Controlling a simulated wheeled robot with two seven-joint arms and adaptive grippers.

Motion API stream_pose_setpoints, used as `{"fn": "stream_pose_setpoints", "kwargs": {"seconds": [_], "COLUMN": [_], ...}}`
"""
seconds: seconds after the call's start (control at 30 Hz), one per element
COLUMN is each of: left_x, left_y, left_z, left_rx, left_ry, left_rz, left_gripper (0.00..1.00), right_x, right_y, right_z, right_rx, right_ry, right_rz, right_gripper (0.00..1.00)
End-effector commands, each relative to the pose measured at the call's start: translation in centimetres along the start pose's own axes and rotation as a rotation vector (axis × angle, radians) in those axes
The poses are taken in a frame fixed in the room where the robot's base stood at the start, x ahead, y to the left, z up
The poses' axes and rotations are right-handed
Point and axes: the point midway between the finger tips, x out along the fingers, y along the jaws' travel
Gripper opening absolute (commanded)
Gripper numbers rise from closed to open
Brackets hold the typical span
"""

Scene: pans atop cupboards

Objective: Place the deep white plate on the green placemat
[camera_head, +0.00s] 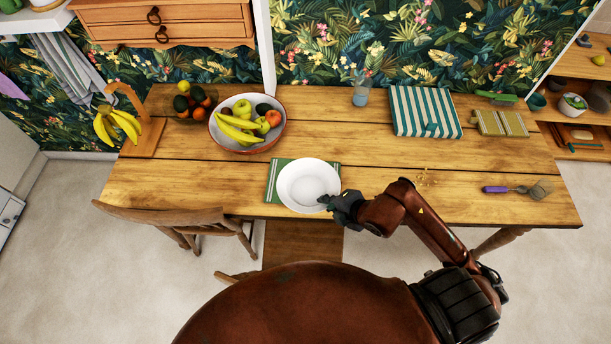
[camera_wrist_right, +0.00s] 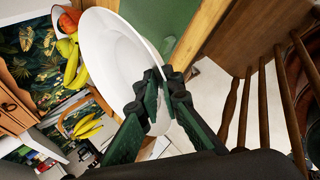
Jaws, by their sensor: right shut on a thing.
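The deep white plate (camera_head: 309,185) is over the green placemat (camera_head: 273,182) near the front edge of the table. The mat shows at the plate's left and upper right; the rest of it is hidden. I cannot tell whether the plate rests on the mat or is just above it. My right gripper (camera_head: 330,200) is shut on the plate's right front rim. In the right wrist view, the fingers (camera_wrist_right: 163,85) pinch the rim of the plate (camera_wrist_right: 112,60), and the green mat (camera_wrist_right: 160,18) shows beyond it. My left gripper is not in view.
A large bowl of fruit (camera_head: 270,140) stands behind the plate. A wooden chair (camera_head: 185,222) is at the front left. A striped cloth (camera_head: 425,111), a glass (camera_head: 361,92) and a purple-handled utensil (camera_head: 497,189) lie or stand to the right. The table's middle is clear.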

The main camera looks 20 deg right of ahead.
Motion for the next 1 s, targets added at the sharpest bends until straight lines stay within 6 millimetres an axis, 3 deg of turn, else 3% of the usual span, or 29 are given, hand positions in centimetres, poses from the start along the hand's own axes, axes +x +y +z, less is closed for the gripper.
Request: {"fn": "stream_pose_setpoints", "kwargs": {"seconds": [0.17, 0.47, 0.7, 1.0], "left_x": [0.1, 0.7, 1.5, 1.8], "left_y": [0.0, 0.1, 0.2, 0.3], "left_z": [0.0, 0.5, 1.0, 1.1], "left_rx": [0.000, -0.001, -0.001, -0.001], "left_ry": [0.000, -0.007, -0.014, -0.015], "left_rz": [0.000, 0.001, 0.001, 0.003], "left_gripper": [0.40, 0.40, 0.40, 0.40], "right_x": [1.4, 7.8, 12.8, 14.9], "right_y": [0.4, 2.7, 2.1, 1.9], "right_z": [1.1, 4.9, 6.8, 7.6], "right_rx": [-0.008, -0.006, -0.005, -0.006], "right_ry": [0.001, 0.000, 0.002, 0.002], "right_rz": [0.003, 0.003, 0.002, 0.003], "right_gripper": [0.00, 0.00, 0.00, 0.00]}}
